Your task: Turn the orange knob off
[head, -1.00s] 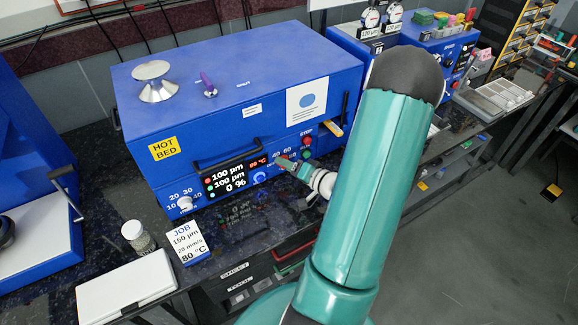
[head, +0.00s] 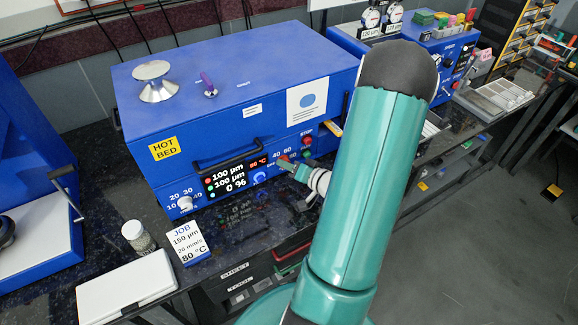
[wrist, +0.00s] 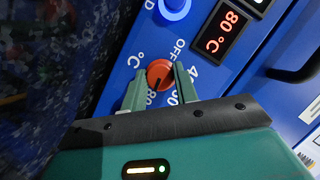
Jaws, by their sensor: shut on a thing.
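The orange knob (wrist: 160,74) is on the blue front panel of the hot bed machine (head: 230,85). In the wrist view it sits between the two green fingers of my gripper (wrist: 160,84), which are shut on its sides. A dark pointer mark on the knob points downward in that view, away from the OFF label (wrist: 178,50) at its upper right. The numbers 40 and 80 show by the fingers; other scale marks are partly covered. In the head view my gripper (head: 285,162) is at the panel and mostly hides the knob.
A blue knob (wrist: 174,6) and a red display (wrist: 222,29) reading 80 °C are close to the orange knob. A black handle (wrist: 300,68) sticks out beside the display. A job card (head: 187,243) stands on the dark bench, left of my arm.

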